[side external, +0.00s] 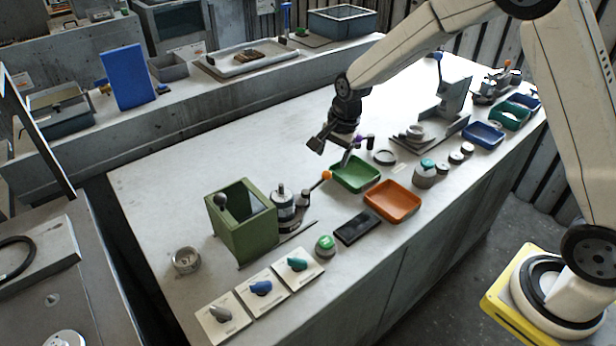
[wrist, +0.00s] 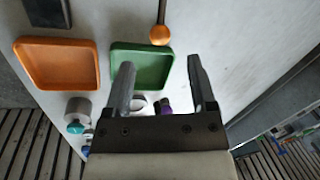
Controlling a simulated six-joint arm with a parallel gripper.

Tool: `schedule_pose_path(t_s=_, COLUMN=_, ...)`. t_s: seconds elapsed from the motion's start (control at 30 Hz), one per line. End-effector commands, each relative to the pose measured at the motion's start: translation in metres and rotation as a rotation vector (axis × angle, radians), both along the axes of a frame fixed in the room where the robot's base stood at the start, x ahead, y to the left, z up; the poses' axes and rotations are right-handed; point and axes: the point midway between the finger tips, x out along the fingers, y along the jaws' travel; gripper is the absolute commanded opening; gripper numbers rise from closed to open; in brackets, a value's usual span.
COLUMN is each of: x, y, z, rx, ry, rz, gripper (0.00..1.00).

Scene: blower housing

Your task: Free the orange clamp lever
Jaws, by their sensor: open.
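The orange clamp lever (side external: 326,175) ends in a round orange knob, on an arm rising from the grey clamp post (side external: 284,208) beside the green blower housing (side external: 240,232). In the wrist view the orange knob (wrist: 160,35) shows at the top, just beyond the fingertips, with its rod running up out of the picture. My gripper (side external: 332,153) is open and empty above the table, a little above and right of the knob in the side view. In the wrist view my two fingers (wrist: 160,66) stand apart with nothing held between them.
A green tray (side external: 355,186) and an orange tray (side external: 392,214) lie close to the lever. A black pad (side external: 358,228), a green button (side external: 325,245) and several switch plates (side external: 258,290) line the front edge. The table behind the lever is clear.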

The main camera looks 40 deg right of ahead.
Motion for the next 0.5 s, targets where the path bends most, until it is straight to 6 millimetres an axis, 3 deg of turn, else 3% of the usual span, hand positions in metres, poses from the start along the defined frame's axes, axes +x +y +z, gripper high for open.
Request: schedule_pose_path(t_s=0.5, x=0.01, y=0.004, z=-0.053, rx=0.0, ry=-0.001, rz=0.001, gripper=0.72)
